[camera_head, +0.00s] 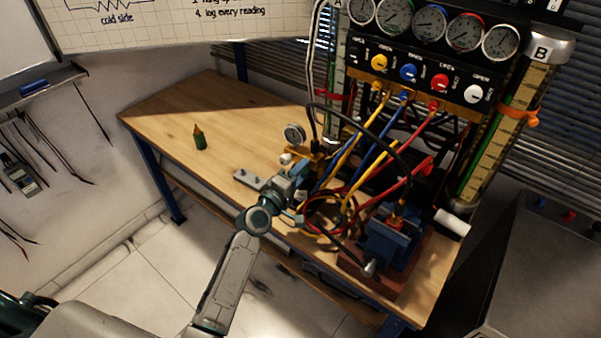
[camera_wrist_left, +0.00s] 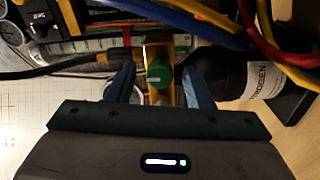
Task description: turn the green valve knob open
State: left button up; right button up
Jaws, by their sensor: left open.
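The green valve knob (camera_wrist_left: 158,75) shows in the left wrist view as a round green disc on a brass-coloured block (camera_wrist_left: 157,52). My left gripper (camera_wrist_left: 159,76) is open, with one blue finger on each side of the knob. Small gaps seem to show between fingers and knob; I cannot tell whether either touches. In the head view my left gripper (camera_head: 300,178) is at the bench beside the brass fitting (camera_head: 303,154) below a small round gauge (camera_head: 294,133). The gripper and hoses hide the green knob there. My right gripper is not in view.
Yellow, blue and red hoses (camera_head: 365,147) hang from the gauge panel (camera_head: 420,65) close to the gripper. A blue vise (camera_head: 385,237) stands at the right. The bench's left part (camera_head: 235,110) is mostly clear, except a small green bottle (camera_head: 199,141).

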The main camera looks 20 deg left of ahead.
pick_arm(q)
jog(key=b+v, duration=0.1)
jog(key=v, duration=0.9)
jog(key=shift+s+b, duration=0.25)
jog(key=shift+b, duration=0.15)
jog(key=shift+a, duration=0.1)
